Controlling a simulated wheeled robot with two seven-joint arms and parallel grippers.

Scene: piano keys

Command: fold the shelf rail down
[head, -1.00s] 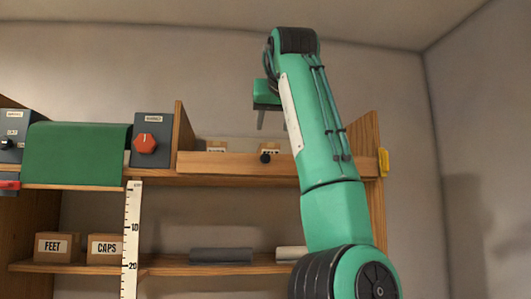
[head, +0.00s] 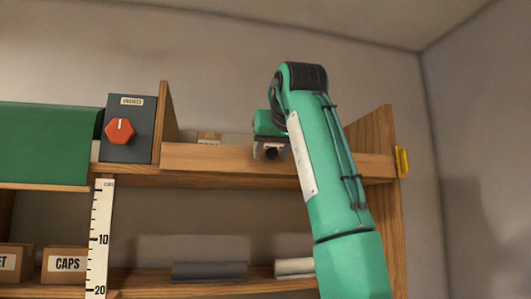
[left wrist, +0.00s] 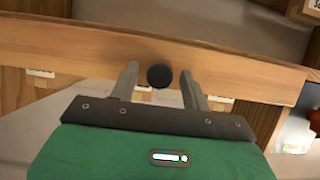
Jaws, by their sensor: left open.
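The shelf rail (head: 215,158) is a long wooden board standing upright along the front of the upper shelf, with a round black knob (head: 271,153) on its face. It also crosses the left wrist view (left wrist: 80,45), where the knob (left wrist: 160,76) shows clearly. My left gripper (head: 270,150) is at the rail. In the left wrist view its two grey fingers (left wrist: 159,71) are open, one on each side of the knob, with gaps between. I cannot tell how deep the fingers reach around the knob. My right gripper is not in view.
A dark box with a red dial (head: 119,131) stands left of the rail beyond a wooden divider. A yellow piece (head: 402,161) is on the right side panel. A white ruler (head: 98,240) hangs below at left.

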